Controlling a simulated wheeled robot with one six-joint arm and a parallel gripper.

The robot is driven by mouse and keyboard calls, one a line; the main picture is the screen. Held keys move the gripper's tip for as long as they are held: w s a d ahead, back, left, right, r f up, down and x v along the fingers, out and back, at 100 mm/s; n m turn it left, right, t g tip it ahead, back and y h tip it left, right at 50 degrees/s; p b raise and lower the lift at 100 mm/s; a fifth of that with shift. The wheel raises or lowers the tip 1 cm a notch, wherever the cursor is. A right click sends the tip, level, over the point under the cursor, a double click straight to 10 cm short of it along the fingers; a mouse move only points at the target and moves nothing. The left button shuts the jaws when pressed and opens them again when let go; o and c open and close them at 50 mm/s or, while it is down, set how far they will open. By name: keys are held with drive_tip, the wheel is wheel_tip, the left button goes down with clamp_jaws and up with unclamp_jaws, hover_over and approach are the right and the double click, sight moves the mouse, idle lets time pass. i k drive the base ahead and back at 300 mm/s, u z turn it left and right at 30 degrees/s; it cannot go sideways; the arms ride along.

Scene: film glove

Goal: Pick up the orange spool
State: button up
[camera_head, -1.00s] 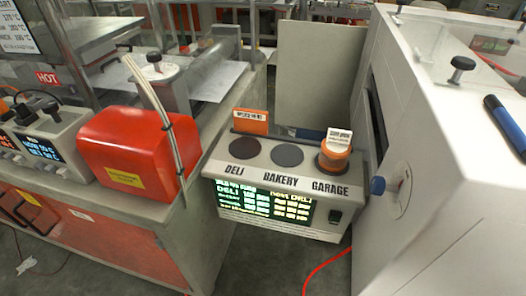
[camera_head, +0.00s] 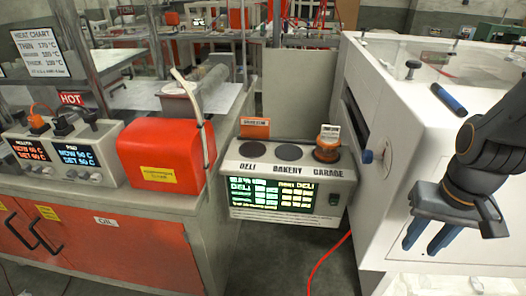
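My gripper (camera_head: 428,244) is at the right of the picture, in front of the white cabinet. Its two blue fingers point down and are apart, with nothing between them. It is well to the right of the spool and not touching it.
Dark DELI (camera_head: 253,149) and BAKERY (camera_head: 288,152) spots are empty. A red box (camera_head: 160,155) stands left. A red cable crosses the floor.

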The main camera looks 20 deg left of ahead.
sight(328, 142)
drive_tip(key=u, duration=0.9)
drive_tip(key=i, duration=1)
